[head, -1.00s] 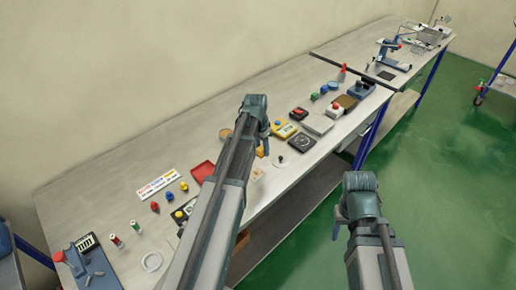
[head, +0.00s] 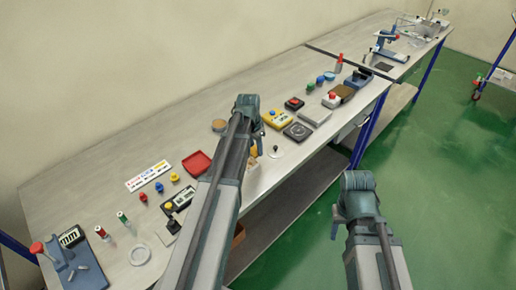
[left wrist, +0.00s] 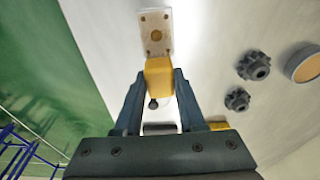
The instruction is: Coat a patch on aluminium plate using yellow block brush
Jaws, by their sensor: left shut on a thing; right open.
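My left gripper (left wrist: 155,92) is shut on the yellow block brush (left wrist: 158,76) in the left wrist view. Beyond the brush, a pale plate (left wrist: 147,18), apparently the aluminium plate, has holes near its corners and a yellowish round spot in its middle. The brush's far end meets the plate's near edge in the picture; I cannot tell whether they touch. In the head view my left arm hides most of the gripper and brush, and a bit of yellow shows below the wrist. My right gripper (head: 337,221) is open and empty, off the bench's front side.
The bench (head: 95,190) carries a red tray (head: 196,162), several coloured knobs, a yellow box (head: 277,119) and a white disc with a black knob (head: 279,153). Dark gear-like knobs (left wrist: 253,66) and a round tan disc (left wrist: 306,66) show in the wrist view. Green floor lies right of the bench.

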